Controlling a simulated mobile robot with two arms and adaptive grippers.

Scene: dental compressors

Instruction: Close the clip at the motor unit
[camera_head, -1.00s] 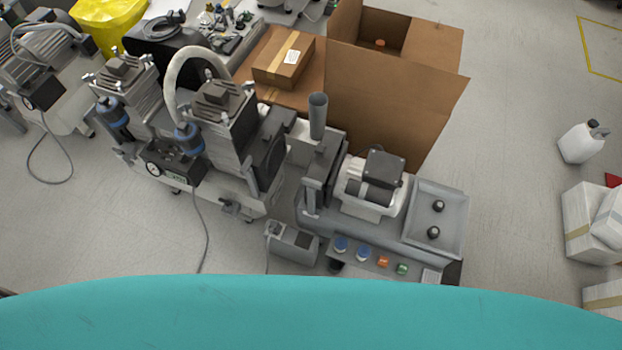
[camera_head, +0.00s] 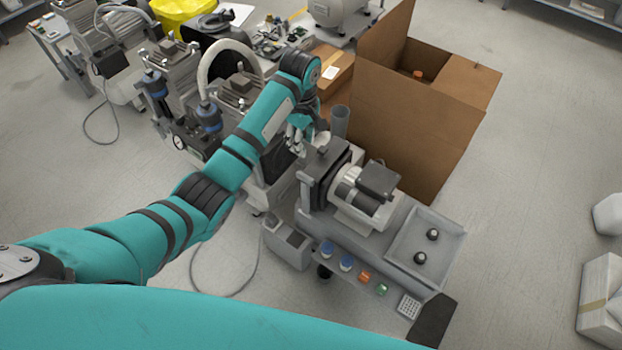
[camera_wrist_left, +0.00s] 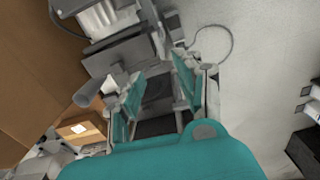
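The motor unit (camera_head: 365,192), a grey machine with a dark-topped motor, stands right of centre in the head view. Part of it shows at the top left of the left wrist view (camera_wrist_left: 110,20). I cannot make out the clip for certain in either view. My left gripper (camera_head: 298,147) hangs just left of the motor unit, beside its upright grey tube (camera_head: 340,122). In the left wrist view, its two teal fingers (camera_wrist_left: 160,88) are apart with no object clearly held between them; dark machine parts lie beyond. My right gripper is not in view.
An open cardboard box (camera_head: 415,110) stands behind the motor unit. Compressors with a blue-capped filter (camera_head: 208,118) and a hose stand to the left. A grey tray (camera_head: 428,240) with two black knobs is at the right.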

